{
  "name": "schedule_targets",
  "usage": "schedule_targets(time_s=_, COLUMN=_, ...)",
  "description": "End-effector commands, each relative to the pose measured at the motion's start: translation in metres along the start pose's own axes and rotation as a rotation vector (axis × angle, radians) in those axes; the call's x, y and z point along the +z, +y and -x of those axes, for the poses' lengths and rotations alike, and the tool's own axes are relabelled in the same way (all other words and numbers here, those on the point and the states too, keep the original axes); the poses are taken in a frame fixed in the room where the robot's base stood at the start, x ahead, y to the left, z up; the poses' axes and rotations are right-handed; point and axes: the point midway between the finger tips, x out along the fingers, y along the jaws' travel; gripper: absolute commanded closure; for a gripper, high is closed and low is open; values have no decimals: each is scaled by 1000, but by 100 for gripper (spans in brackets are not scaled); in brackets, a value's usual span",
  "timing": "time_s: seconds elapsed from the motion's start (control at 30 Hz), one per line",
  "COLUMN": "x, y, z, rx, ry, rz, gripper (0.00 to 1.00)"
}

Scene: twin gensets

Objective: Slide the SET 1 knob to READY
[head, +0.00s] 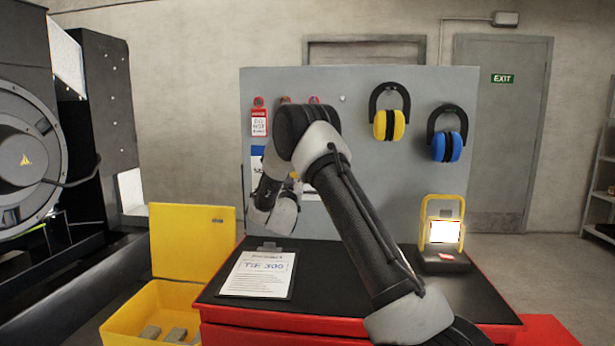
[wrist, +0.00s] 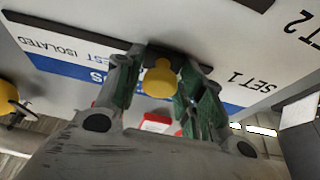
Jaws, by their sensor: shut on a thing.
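The SET 1 knob (wrist: 160,80) is yellow and round on a dark block, and sits between the two fingers of my gripper (wrist: 162,88), which is shut on it. The knob rides on a dark slot (wrist: 75,68) in a white panel (wrist: 225,45). The panel appears upside down in the wrist view, with "SET 1", "ISOLATED" and "TEST" lettering and a blue band. I cannot make out a READY mark. In the head view my arm covers most of the panel, and the fingertips are hidden.
A grey board (head: 350,170) carries yellow ear defenders (head: 390,124), blue ear defenders (head: 447,147) and a red-and-white tag (head: 259,123). A clipboard (head: 258,275) and a lit work lamp (head: 444,235) are on the bench. An open yellow box (head: 192,240) stands left.

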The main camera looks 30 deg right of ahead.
Motion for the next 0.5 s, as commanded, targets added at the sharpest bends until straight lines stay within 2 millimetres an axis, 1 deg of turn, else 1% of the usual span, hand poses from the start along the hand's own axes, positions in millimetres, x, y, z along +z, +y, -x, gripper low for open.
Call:
schedule_targets(time_s=0.03, x=0, y=-13, z=0, rx=-4, ry=1, rz=-2, gripper=100)
schedule_targets(time_s=0.1, x=0, y=-25, z=0, rx=-2, ry=0, rz=-1, gripper=100)
schedule_targets(time_s=0.2, x=0, y=-35, z=0, rx=-2, ry=-1, rz=-1, gripper=100)
schedule_targets(time_s=0.5, x=0, y=-38, z=0, rx=-3, ry=-1, rz=-1, gripper=100)
